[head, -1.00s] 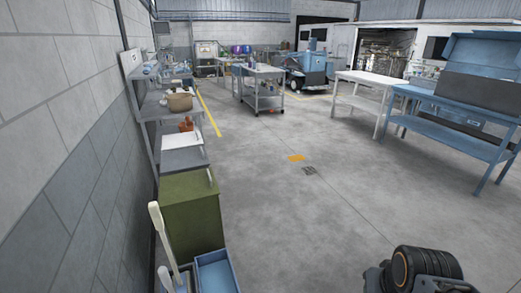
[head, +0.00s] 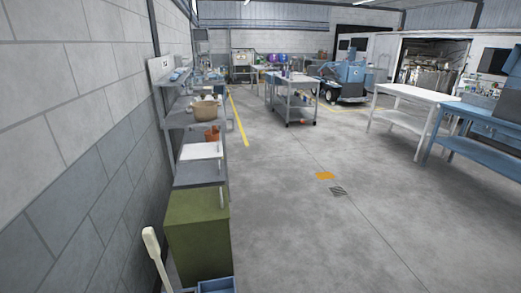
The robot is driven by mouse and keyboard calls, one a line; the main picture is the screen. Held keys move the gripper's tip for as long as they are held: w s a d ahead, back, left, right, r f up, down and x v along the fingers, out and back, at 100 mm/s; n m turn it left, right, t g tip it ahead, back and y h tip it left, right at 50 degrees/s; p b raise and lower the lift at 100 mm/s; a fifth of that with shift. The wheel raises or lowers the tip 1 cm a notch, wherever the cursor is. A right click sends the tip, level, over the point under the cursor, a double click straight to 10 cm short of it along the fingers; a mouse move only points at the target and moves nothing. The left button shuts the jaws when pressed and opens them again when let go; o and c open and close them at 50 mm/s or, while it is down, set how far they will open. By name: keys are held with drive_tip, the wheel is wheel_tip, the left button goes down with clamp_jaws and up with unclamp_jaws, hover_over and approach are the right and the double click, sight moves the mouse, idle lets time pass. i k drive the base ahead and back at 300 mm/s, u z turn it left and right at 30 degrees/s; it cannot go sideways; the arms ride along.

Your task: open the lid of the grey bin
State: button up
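I cannot make out for certain a grey bin with a lid in the head view. Along the left wall, a grey surface (head: 200,174) lies just behind a green box-shaped cabinet (head: 198,245), with a flat white panel (head: 201,151) behind it. I cannot tell whether either belongs to a bin. My gripper is not in view.
A pale long-handled tool (head: 153,250) and a blue open tray (head: 216,285) are at the bottom left. A grey wall bench (head: 182,121) holds a basket (head: 205,109). A grey cart (head: 293,100), white table (head: 402,92) and blue bench (head: 480,150) stand beyond open floor.

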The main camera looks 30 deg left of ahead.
sight(205, 171)
drive_tip(key=u, duration=0.35)
drive_tip(key=i, duration=2.4)
drive_tip(key=u, duration=1.45)
drive_tip(key=i, duration=1.05)
drive_tip(key=u, duration=1.55)
drive_tip(key=i, duration=0.45)
drive_tip(key=u, duration=0.45)
